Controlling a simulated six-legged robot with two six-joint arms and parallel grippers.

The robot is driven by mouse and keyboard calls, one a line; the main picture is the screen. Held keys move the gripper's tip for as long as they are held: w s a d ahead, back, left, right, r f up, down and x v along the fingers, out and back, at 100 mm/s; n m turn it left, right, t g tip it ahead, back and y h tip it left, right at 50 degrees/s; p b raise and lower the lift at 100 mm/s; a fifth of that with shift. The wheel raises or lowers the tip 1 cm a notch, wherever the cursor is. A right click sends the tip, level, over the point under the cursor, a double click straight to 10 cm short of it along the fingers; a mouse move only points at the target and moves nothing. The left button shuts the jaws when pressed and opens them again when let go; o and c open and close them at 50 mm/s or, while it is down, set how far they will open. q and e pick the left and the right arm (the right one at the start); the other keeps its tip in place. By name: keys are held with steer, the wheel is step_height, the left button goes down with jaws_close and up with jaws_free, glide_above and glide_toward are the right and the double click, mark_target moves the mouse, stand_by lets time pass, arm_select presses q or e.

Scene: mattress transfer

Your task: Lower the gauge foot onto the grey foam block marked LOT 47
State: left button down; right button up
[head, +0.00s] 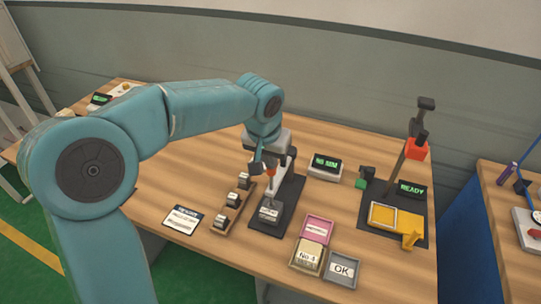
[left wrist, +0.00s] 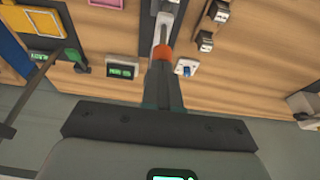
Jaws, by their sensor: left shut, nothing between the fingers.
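My left gripper (head: 269,164) is shut and empty, pointing down at the gauge stand. An orange-red piece (head: 270,174) shows just below its fingertips; whether they touch is unclear. In the left wrist view the shut fingers (left wrist: 162,75) end at this orange piece (left wrist: 162,52). The gauge stand has a grey column and head (head: 285,143) and a dark base (head: 290,200). A grey block (head: 269,215) with a pale label lies on the base, under the gauge; the label is too small to read. The gauge foot is not clearly visible. My right gripper is not in view.
Several small labelled blocks stand on a wooden rack (head: 220,228) left of the gauge. Pink (head: 319,229), beige (head: 308,255) and grey OK (head: 342,269) trays lie to the right. Farther right is a red-headed stand (head: 416,150) with a yellow tray (head: 383,215). A display (head: 325,167) stands behind.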

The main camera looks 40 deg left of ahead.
arm_select(q)
steer(key=shift+f, duration=0.2)
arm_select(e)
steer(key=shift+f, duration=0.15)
arm_select(q)
steer(key=shift+w+r+p, duration=0.1)
steer(key=shift+r+p, duration=0.15)
steer(key=shift+p, duration=0.15)
step_height(320, 180, up, 5)
steer(key=p, duration=0.3)
steer(key=shift+f+p, duration=0.1)
steer(key=shift+p, duration=0.25)
steer(key=b+v, duration=0.1)
steer(key=v, duration=0.7)
steer(key=shift+s+r, duration=0.3)
steer(key=shift+s, duration=0.05)
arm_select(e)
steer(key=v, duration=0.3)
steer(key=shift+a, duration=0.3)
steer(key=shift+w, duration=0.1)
arm_select(q)
steer(key=shift+s, duration=0.1)
